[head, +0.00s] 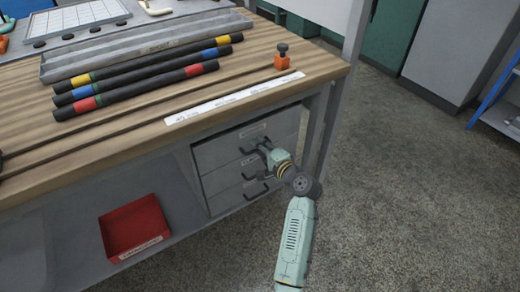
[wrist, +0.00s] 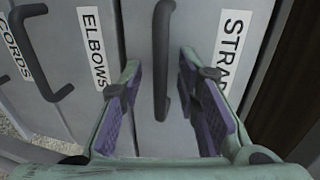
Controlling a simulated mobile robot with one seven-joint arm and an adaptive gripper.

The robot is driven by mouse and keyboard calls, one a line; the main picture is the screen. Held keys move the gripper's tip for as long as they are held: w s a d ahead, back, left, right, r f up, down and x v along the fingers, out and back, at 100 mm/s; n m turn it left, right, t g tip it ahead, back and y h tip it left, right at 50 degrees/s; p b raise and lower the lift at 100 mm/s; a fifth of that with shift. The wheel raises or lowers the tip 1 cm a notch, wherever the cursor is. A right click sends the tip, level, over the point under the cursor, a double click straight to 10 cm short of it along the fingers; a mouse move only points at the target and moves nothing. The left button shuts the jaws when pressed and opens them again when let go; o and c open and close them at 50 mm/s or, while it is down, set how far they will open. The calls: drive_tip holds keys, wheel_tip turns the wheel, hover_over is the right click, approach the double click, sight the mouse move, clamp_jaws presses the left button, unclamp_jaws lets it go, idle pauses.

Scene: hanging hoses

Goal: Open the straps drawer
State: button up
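The straps drawer (head: 225,145) is the top one of three grey drawers under the bench, and its front looks flush and shut. In the wrist view its white label, cut off at "STRA" (wrist: 235,40), sits right of its dark bar handle (wrist: 163,50). My gripper (wrist: 163,102) is open, with one finger on each side of this handle. Gaps show between the handle and both fingers. In the head view my gripper (head: 268,158) is in front of the upper drawers and partly hides the handles.
The elbows drawer (wrist: 92,100) and the cords drawer, with its label (wrist: 17,50), lie below, also shut. The wooden bench (head: 110,150) overhangs the drawers and carries hoses. A bench leg (head: 318,130) stands just right. A red bin (head: 135,225) is on the lower shelf. Floor in front is clear.

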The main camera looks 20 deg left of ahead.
drive_tip(key=shift+c, duration=0.5)
clamp_jaws()
idle(0.3)
